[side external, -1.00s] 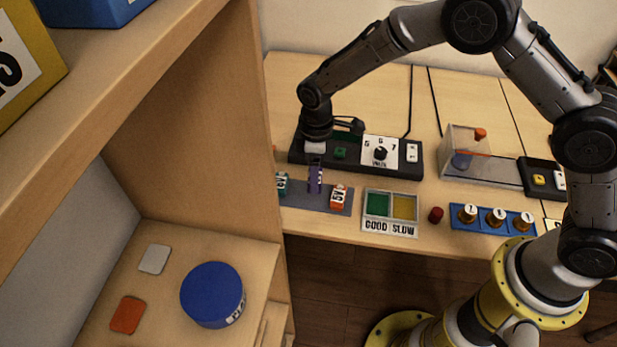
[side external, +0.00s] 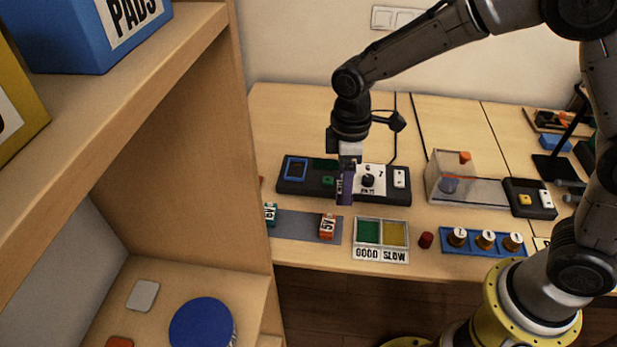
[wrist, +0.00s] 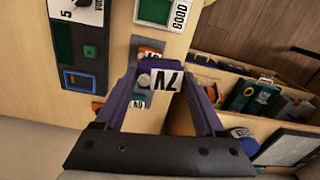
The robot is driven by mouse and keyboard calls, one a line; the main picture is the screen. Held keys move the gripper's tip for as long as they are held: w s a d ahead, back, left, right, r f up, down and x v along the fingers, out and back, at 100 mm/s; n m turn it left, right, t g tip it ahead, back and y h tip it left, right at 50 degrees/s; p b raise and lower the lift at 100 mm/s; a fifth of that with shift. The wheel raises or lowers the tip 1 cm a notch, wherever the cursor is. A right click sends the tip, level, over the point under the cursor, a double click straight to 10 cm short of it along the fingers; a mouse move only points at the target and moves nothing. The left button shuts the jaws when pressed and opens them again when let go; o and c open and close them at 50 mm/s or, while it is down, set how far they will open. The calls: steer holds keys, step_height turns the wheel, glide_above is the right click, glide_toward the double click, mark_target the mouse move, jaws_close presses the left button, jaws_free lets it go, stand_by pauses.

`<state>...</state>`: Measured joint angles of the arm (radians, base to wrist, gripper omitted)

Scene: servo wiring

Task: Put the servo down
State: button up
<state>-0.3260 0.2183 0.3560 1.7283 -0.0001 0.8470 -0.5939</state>
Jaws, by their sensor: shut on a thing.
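My gripper (wrist: 165,85) is shut on a purple servo (wrist: 160,79) with a white label reading "7V" in the wrist view. In the side view my gripper (side external: 347,165) points down and the purple servo (side external: 345,188) hangs in front of the black tester (side external: 318,183). It looks clear of the table, though its height is hard to judge. A teal servo (side external: 270,214) and an orange servo (side external: 327,227) stand on the grey mat (side external: 298,225). A tray (side external: 381,256) has a green GOOD half and a yellow SLOW half; both look empty.
A small red cylinder (side external: 426,240) stands right of the tray. A blue rack (side external: 474,251) holds several numbered knobs. A clear box (side external: 460,177) and a black switch box (side external: 528,199) are at the right. A tall wooden shelf (side external: 190,150) borders the left.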

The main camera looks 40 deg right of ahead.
steer(key=w+d+m, duration=0.1)
steer(key=w+d, duration=0.4)
steer(key=w, duration=0.4)
steer(key=shift+m, duration=0.3)
steer(key=w+f, duration=0.2)
steer(key=w, duration=0.2)
steer(key=w+f, duration=0.3)
steer(key=w, duration=0.1)
steer(key=w+a+f, duration=0.1)
steer(key=w+f, duration=0.2)
steer(key=w, duration=0.1)
steer(key=shift+w+f, duration=0.1)
steer(key=shift+w, duration=0.3)
steer(key=shift+w+a+f, duration=0.1)
steer(key=shift+w+f, duration=0.4)
steer(key=shift+f, duration=1.6)
steer(key=shift+f, duration=0.2)
steer(key=o, duration=1.4)
steer(key=shift+c, duration=0.2)
